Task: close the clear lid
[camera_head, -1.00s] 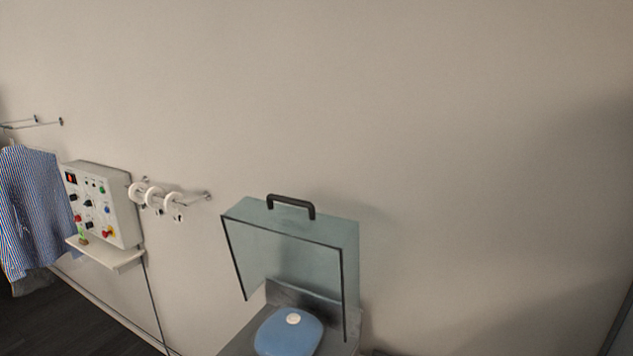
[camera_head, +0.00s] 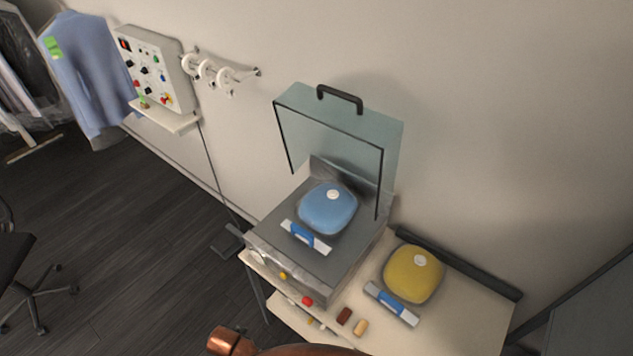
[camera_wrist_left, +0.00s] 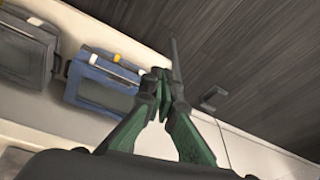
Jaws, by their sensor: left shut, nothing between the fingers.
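The clear lid (camera_head: 335,130) stands raised at the back of a grey box-like station in the head view. It is a tinted transparent cover with dark edges and a black handle (camera_head: 339,98) on top. Under its open front, a blue rounded object (camera_head: 327,208) with a white knob sits on the grey base (camera_head: 270,232). My left gripper (camera_wrist_left: 165,80) shows only in the left wrist view, with its green fingers shut and empty, apart from the lid. The lid cannot be made out in that view. My right gripper is not in view.
A yellow rounded object (camera_head: 414,273) sits on the table (camera_head: 465,322) right of the station. A control panel (camera_head: 152,68) and hooks with white rings (camera_head: 212,72) are on the wall at left. In the wrist view, a blue case (camera_wrist_left: 102,82) lies near the fingers.

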